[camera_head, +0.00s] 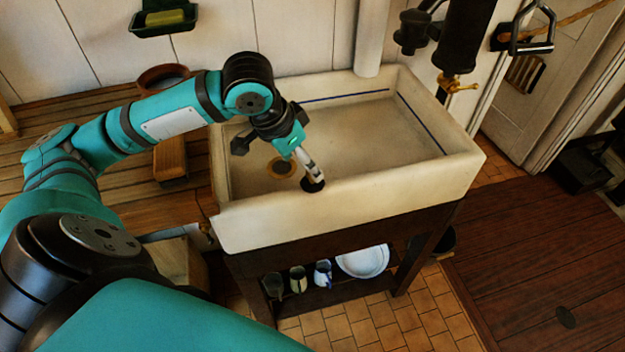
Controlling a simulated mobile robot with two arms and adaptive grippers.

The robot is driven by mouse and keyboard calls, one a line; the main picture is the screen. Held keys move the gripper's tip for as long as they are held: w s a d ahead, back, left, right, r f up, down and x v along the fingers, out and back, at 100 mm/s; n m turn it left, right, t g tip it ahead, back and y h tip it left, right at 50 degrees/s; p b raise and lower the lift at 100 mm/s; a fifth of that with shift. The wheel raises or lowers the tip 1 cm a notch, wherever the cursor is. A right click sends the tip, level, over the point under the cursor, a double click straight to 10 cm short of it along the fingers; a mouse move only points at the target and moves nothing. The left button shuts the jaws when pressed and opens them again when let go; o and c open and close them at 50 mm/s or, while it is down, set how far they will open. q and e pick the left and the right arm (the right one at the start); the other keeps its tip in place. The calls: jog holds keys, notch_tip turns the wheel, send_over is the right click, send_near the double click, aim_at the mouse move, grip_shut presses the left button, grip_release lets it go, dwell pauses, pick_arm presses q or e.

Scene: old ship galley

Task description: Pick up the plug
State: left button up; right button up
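A dark round plug (312,185) sits at the front rim of the pale sink (340,217). My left gripper (314,177) reaches down over the sink from the left, with its fingertips at the top of the plug. They appear to touch it, but the fingers overlap in this view, so I cannot tell whether they are closed around it. The brass-ringed drain (282,168) is in the basin floor, just left of the gripper and behind the plug. My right gripper is out of view.
A black pump with a brass tap (457,86) stands at the sink's back right. Mugs and a white plate (363,262) are on the shelf below. The basin's right side is clear.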

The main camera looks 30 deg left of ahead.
aim_at(312, 179)
pick_arm(q)
jog(key=shift+x, duration=0.95)
jog(key=x, duration=0.4)
jog(key=shift+f+p, duration=0.25)
jog(key=shift+p, duration=0.1)
jog(key=shift+d+f, duration=0.1)
jog(key=shift+f, duration=0.1)
jog(key=shift+c, duration=0.7)
jog(key=c, duration=1.1)
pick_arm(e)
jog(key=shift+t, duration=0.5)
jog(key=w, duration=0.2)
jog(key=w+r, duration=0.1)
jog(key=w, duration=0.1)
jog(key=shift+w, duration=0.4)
pick_arm(q)
jog(key=shift+w+r, duration=0.1)
